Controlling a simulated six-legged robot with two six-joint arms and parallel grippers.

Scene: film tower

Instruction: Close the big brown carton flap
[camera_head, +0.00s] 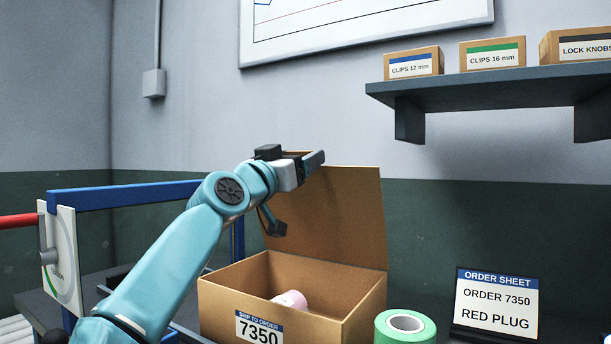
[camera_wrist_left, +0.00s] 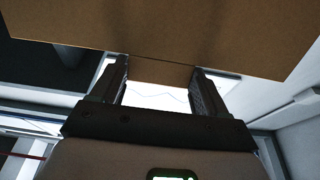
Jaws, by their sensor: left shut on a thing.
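The brown carton (camera_head: 345,328) stands open on the table, with a "SHIP TO ORDER 7350" label on its front. Its big brown flap (camera_head: 350,215) stands up at the back, leaning slightly backward. A pink roll (camera_head: 292,299) lies inside the carton, partly hidden by the front wall. My left gripper (camera_head: 296,188) is at the flap's upper left edge. In the left wrist view the flap (camera_wrist_left: 160,30) fills the top, and a brown tab of it sits between the fingers (camera_wrist_left: 160,80). The gripper is shut on the flap. My right gripper is not in view.
A green roll (camera_head: 405,328) stands close to the carton's right front. An order sheet stand (camera_head: 496,302) reading "RED PLUG" is farther right. A wall shelf (camera_head: 480,90) with small boxes hangs above right. A blue frame (camera_head: 125,196) is at left.

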